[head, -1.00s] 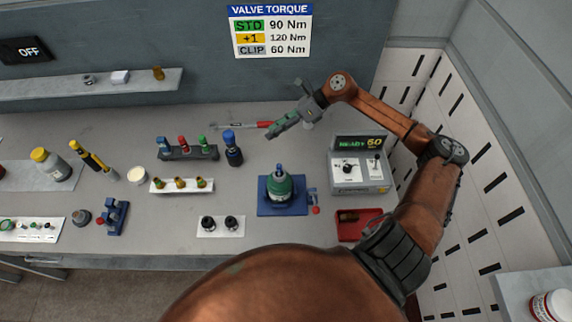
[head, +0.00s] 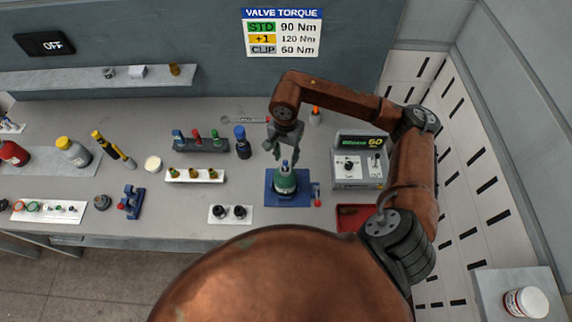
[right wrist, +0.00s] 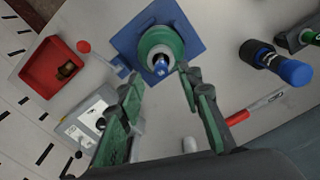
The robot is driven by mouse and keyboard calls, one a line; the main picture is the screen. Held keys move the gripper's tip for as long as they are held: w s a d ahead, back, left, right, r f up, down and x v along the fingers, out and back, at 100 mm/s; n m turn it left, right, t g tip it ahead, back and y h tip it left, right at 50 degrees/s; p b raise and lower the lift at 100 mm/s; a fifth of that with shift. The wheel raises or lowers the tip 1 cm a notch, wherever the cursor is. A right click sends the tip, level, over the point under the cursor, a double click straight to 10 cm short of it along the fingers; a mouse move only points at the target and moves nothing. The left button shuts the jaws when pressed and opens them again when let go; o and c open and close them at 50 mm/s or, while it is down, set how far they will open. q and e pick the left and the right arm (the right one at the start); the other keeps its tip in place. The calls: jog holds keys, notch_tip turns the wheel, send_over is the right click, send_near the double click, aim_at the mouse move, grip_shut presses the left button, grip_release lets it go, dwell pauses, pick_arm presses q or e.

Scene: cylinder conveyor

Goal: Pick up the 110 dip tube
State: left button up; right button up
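I cannot tell which item is the 110 dip tube; no such label is readable. A green cylinder (head: 286,183) with a blue-topped valve stands upright in a blue fixture (head: 273,200). It also shows in the right wrist view (right wrist: 160,48). My right gripper (head: 277,155) points down just above and behind the cylinder's top. In the right wrist view its two green-padded fingers (right wrist: 157,82) are spread with nothing between them, and the valve top lies beyond the tips. My left gripper is not in view.
A torque box (head: 360,180) and red tray (head: 348,222) stand right of the fixture. A blue-capped dark item (head: 242,143), a rack (head: 205,146) of coloured-top parts and a white strip (head: 203,180) stand left. A red-handled tool (right wrist: 255,108) lies behind. An orange-tipped item (head: 315,114) stands at the back.

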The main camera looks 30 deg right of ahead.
aim_at(285, 162)
jog(key=shift+f+p, duration=0.65)
jog(key=shift+f, duration=1.3)
jog(key=shift+a, duration=0.1)
jog(key=shift+c, duration=0.5)
grip_shut()
